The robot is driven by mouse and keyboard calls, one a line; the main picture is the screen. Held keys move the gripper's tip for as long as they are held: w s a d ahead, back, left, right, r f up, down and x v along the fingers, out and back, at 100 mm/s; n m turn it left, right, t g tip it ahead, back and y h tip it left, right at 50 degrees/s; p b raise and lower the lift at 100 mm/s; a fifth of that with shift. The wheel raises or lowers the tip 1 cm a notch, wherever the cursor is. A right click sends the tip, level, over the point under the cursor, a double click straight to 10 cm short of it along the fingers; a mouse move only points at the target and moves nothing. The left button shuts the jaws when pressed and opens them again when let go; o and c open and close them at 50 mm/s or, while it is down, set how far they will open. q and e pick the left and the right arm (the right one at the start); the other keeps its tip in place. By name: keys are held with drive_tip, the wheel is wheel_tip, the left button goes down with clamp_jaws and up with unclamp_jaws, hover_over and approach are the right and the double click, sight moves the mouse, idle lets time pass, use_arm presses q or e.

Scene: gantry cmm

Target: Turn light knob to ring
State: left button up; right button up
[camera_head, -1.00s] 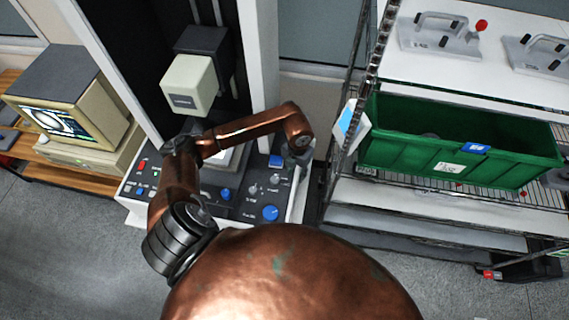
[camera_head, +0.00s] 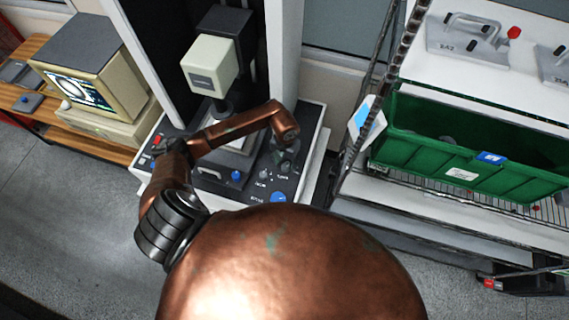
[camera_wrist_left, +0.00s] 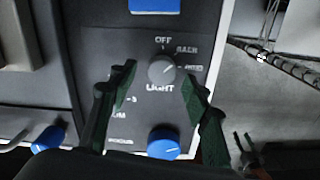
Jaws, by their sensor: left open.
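The light knob (camera_wrist_left: 161,69) is a small round grey knob on the dark control panel (camera_wrist_left: 90,35), in the left wrist view. The words OFF, BACK and RING stand around its upper right, with LIGHT below. A pale mark on the knob seems to point to the upper right; I cannot tell exactly which word it meets. My left gripper (camera_wrist_left: 160,80) is open, with one green-padded finger on each side of the knob. I see no clear contact. In the head view the gripper (camera_head: 287,158) hangs over the panel's right part and hides the knob. My right gripper is not in view.
A blue knob (camera_wrist_left: 163,144) sits below the light knob, and another (camera_wrist_left: 48,137) lies lower left. A blue button (camera_wrist_left: 154,5) is above. The measuring machine's white head (camera_head: 210,65) stands behind my forearm. A wire rack with a green bin (camera_head: 450,165) is to the right.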

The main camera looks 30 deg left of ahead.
use_arm(q)
drive_tip(key=shift+w+f, duration=0.15)
drive_tip(key=shift+f, duration=0.65)
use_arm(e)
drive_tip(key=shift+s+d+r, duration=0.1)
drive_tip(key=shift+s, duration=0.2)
use_arm(q)
drive_tip(key=shift+c, duration=0.6)
drive_tip(key=c, duration=1)
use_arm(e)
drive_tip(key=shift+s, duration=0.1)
